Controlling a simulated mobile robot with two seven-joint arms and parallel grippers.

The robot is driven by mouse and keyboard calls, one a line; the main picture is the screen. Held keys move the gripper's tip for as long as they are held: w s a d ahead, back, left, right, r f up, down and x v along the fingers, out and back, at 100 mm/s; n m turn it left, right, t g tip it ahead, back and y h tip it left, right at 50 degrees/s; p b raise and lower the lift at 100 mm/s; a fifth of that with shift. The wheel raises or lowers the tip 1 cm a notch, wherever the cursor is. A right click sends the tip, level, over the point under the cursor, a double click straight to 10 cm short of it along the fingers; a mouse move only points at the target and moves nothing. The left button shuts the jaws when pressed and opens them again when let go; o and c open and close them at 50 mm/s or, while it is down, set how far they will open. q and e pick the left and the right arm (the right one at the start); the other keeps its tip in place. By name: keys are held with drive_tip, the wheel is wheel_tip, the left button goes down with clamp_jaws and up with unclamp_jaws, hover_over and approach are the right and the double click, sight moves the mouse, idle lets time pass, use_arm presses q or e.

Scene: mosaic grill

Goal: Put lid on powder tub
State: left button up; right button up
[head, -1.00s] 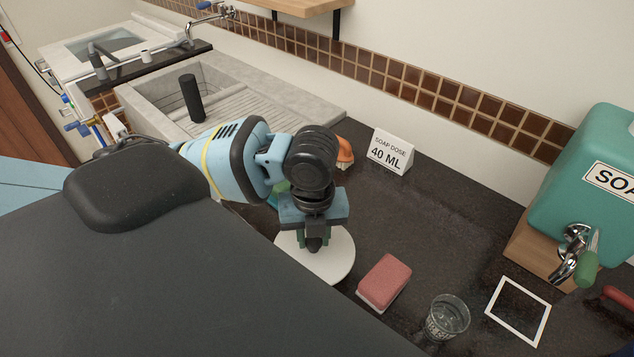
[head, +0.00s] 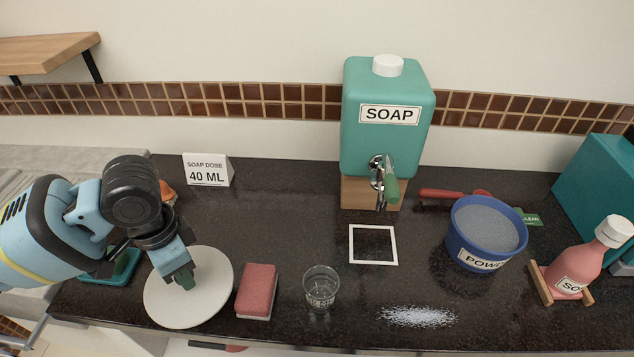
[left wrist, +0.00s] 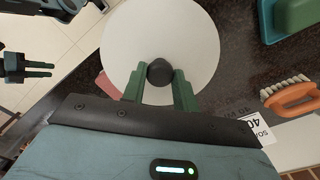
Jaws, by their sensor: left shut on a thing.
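The lid is a flat white disc (head: 215,299) with a dark knob (left wrist: 159,72). My left gripper (head: 184,280) is shut on the knob, with one green finger on each side of it in the left wrist view (left wrist: 159,88). The lid is at the left front of the dark counter; I cannot tell if it touches the counter. The powder tub (head: 462,246) is blue, open on top and full of grey-white powder, at the right of the counter. What seems to be my right gripper (left wrist: 40,70) shows dark at the left wrist view's left edge.
Between lid and tub are a pink sponge (head: 257,290), a glass (head: 320,289), a white square outline (head: 373,226) and spilled powder (head: 419,316). The soap dispenser (head: 387,130) stands behind.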

use_arm(q)
drive_tip(key=n, duration=0.3)
drive_tip(key=w+d+n, duration=0.1)
drive_tip(key=n, duration=0.1)
drive_tip(key=shift+r+n, duration=0.3)
drive_tip(key=shift+r, duration=0.1)
drive_tip(key=n, duration=0.4)
drive_tip(key=shift+w+d+r, duration=0.25)
drive_tip(key=shift+w+r, duration=0.05)
drive_tip(key=shift+d, duration=0.1)
